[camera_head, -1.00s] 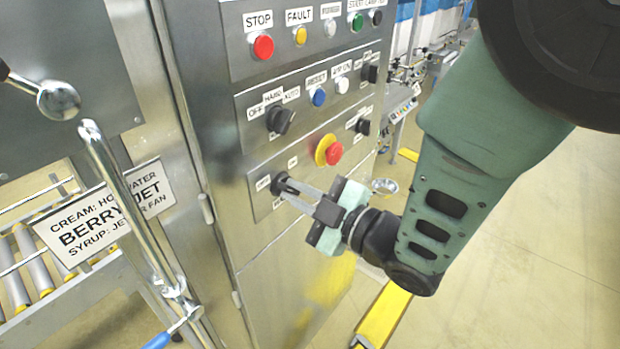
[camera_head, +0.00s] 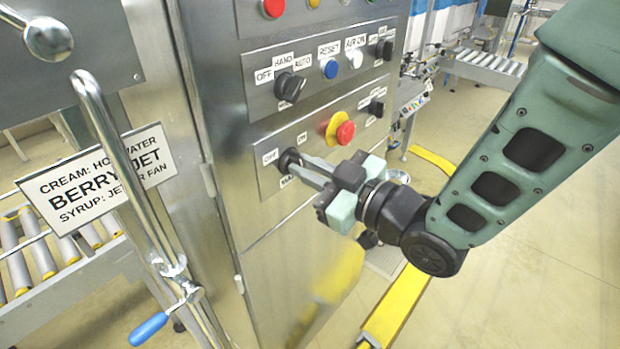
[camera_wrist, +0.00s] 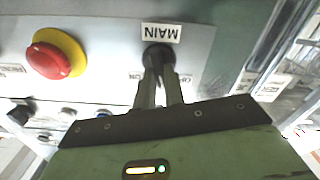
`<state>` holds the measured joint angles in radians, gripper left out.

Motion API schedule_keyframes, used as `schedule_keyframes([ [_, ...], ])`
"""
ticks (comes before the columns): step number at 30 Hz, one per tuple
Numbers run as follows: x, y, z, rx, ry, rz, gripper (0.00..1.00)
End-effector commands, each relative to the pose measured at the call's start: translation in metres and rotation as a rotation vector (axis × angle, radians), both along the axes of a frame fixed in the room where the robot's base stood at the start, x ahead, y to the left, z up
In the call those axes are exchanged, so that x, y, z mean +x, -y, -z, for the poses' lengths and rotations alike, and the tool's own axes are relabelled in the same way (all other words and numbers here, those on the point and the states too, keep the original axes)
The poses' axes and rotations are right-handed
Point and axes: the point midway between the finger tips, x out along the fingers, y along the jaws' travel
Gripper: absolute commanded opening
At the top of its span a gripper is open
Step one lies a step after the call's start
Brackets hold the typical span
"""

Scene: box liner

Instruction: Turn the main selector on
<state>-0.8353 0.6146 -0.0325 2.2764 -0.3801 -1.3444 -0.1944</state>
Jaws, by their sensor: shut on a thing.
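The main selector (camera_head: 288,160) is a black rotary knob at the lower left of the steel control panel, between OFF and ON labels. It also shows in the wrist view (camera_wrist: 157,55), by an upside-down MAIN label (camera_wrist: 161,33). My gripper (camera_head: 302,163) reaches it from the right, with its two fingers closed on the knob. In the wrist view its fingertips (camera_wrist: 160,82) are on either side of the knob's handle. The fingers partly hide the knob, so I cannot tell exactly which way it points.
A red emergency button on a yellow collar (camera_head: 340,129) sits just right of the selector. An OFF/HAND/AUTO knob (camera_head: 289,87) and a blue reset button (camera_head: 330,68) are above. A metal lever with a blue handle (camera_head: 150,328) stands at left. Open floor lies right.

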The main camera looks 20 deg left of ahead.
Motion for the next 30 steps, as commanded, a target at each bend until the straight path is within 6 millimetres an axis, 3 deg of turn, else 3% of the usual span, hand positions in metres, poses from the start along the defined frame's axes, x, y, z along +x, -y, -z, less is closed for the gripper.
schedule_keyframes([
  [30, 0.0054, 0.0022, 0.0008, 0.352, -0.851, 0.001, 0.00],
])
